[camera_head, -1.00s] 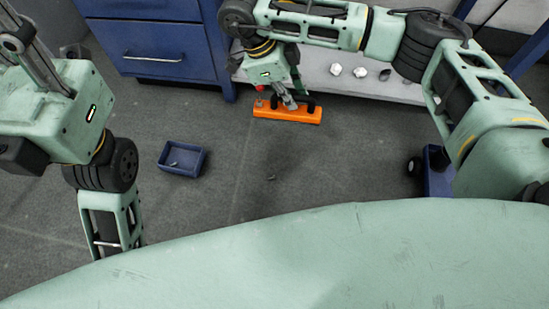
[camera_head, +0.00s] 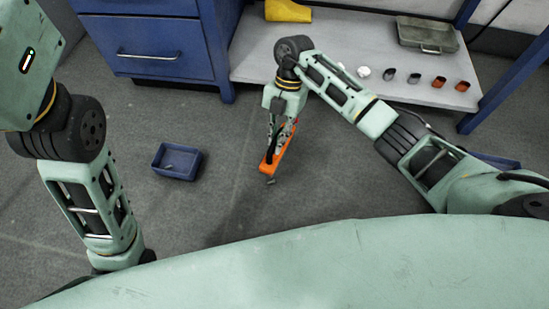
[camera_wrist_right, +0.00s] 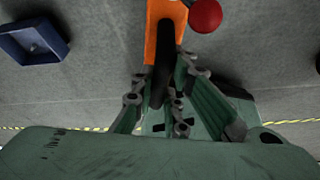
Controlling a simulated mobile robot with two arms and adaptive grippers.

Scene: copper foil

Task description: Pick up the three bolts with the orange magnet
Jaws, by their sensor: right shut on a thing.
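The orange magnet (camera_head: 268,167) is a long bar with a black handle. My right gripper (camera_head: 279,130) is shut on it and holds it over the grey floor. In the right wrist view the fingers (camera_wrist_right: 165,95) close around the black handle (camera_wrist_right: 166,60), and the orange bar (camera_wrist_right: 153,35) extends beyond it, with a red ball beside it. A small bolt (camera_head: 271,181) shows at the bar's near end; I cannot tell whether it touches. Another small bolt (camera_head: 170,166) appears to lie in the blue tray (camera_head: 192,172). I see no third bolt. My left gripper is out of view.
The blue tray stands on the floor left of the magnet and also shows in the wrist view (camera_wrist_right: 58,50). A blue drawer cabinet (camera_head: 150,45) and a low white shelf (camera_head: 330,65) with several small items stand behind.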

